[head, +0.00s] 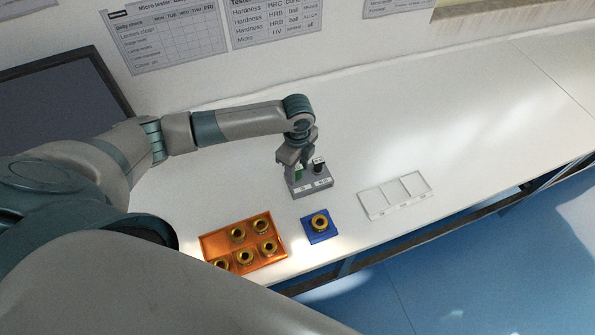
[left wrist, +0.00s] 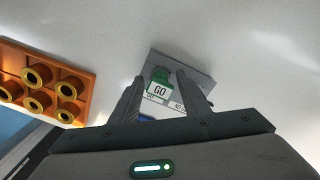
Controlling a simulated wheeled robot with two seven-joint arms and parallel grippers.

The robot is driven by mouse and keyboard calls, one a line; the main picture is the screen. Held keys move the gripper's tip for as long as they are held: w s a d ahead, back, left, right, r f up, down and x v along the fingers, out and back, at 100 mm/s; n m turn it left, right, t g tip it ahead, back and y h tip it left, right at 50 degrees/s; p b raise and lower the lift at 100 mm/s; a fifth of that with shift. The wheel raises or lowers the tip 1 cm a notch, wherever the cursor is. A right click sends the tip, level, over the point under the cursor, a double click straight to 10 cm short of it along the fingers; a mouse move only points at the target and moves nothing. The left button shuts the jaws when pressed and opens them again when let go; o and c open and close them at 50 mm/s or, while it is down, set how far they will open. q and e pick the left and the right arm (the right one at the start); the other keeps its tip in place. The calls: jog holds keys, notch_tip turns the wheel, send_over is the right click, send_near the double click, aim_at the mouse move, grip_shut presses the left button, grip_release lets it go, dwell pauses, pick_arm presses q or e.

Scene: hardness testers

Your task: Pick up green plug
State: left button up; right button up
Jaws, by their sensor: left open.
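The green plug (left wrist: 161,76) shows in the left wrist view with a white "GO" label on it. It stands in a grey holder (left wrist: 186,65), between and just beyond the tips of my left gripper (left wrist: 160,80). In the head view my left gripper (head: 297,165) points down over the left side of the grey holder (head: 313,187). Only a sliver of the green plug (head: 299,173) shows there, beside the fingers. The left fingers are open, one on each side of the plug. I cannot tell whether they touch it. My right gripper is not in view.
A black plug (head: 319,165) stands in the holder's right side, close to my gripper. An orange tray (head: 212,245) with several brass rings, a blue block (head: 312,237) with one ring, and a white compartment tray (head: 375,203) lie nearer the front edge. The right side of the bench is clear.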

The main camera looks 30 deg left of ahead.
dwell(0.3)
pick_arm(q)
jog(key=c, duration=1)
jog(key=shift+o, duration=0.2)
jog(key=shift+r, duration=0.1)
jog(key=shift+r+b, duration=0.35)
jog(key=shift+r, duration=0.1)
jog(key=r+b, duration=0.1)
jog(key=d+r, duration=0.1)
jog(key=r, duration=0.1)
jog(key=shift+r+b, duration=0.15)
jog(key=shift+b, duration=0.25)
jog(key=s+d+r+b, duration=0.3)
jog(key=d+r, duration=0.3)
jog(key=d, duration=0.4)
jog(key=shift+s+r, duration=0.15)
jog(key=shift+r, duration=0.2)
jog(key=shift+d, duration=0.1)
